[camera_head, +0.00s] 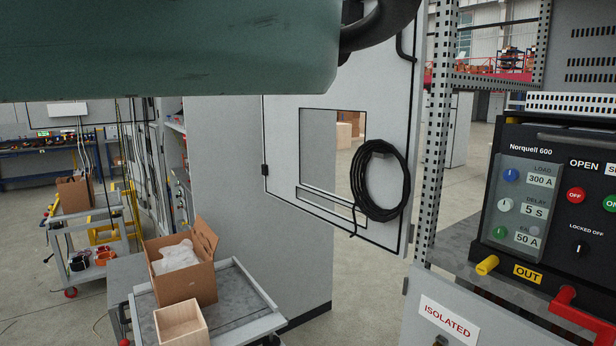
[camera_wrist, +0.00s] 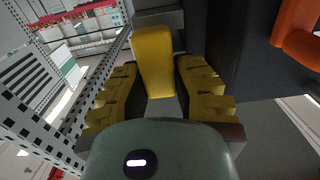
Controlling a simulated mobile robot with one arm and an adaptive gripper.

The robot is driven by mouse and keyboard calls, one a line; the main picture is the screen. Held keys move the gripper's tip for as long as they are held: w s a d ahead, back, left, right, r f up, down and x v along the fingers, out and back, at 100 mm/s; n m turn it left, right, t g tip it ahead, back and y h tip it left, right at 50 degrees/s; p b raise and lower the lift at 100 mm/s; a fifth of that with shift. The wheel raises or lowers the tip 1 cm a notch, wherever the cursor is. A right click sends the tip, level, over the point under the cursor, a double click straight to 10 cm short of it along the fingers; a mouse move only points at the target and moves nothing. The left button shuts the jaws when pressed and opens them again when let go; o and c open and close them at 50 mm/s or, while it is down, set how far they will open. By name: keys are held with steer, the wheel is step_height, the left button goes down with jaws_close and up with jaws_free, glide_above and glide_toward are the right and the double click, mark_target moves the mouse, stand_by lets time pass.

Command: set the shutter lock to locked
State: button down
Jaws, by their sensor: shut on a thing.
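In the wrist view my gripper (camera_wrist: 158,98) has its two yellow-padded fingers on either side of a yellow handle (camera_wrist: 154,55) and is shut on it. A yellow handle (camera_head: 487,265) also shows in the head view, at the front lower left of the black Norquell 600 unit (camera_head: 545,150), left of an OUT label (camera_head: 527,273). My gripper is not visible in the head view. No label reading shutter lock can be read. A dark knob (camera_head: 440,341) is partly cut off below the ISOLATED sign (camera_head: 449,318).
A red handle (camera_head: 575,312) projects right of the yellow one; it looks orange in the wrist view (camera_wrist: 298,35). A black selector (camera_head: 580,248) is under LOCKED OFF. A perforated post (camera_head: 434,140) stands left of the unit. A trolley (camera_head: 245,318) with boxes stands left.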

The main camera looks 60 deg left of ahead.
steer(key=s+b, duration=0.2)
steer(key=b, duration=0.3)
steer(key=shift+s+a+r+b, duration=0.1)
steer(key=shift+s+r+b, duration=0.05)
steer(key=shift+s+b, duration=0.2)
steer(key=c, duration=0.7)
jaws_free()
steer(key=shift+s, duration=0.1)
steer(key=s, duration=0.7)
steer(key=shift+s, duration=0.15)
steer(key=shift+f, duration=0.2)
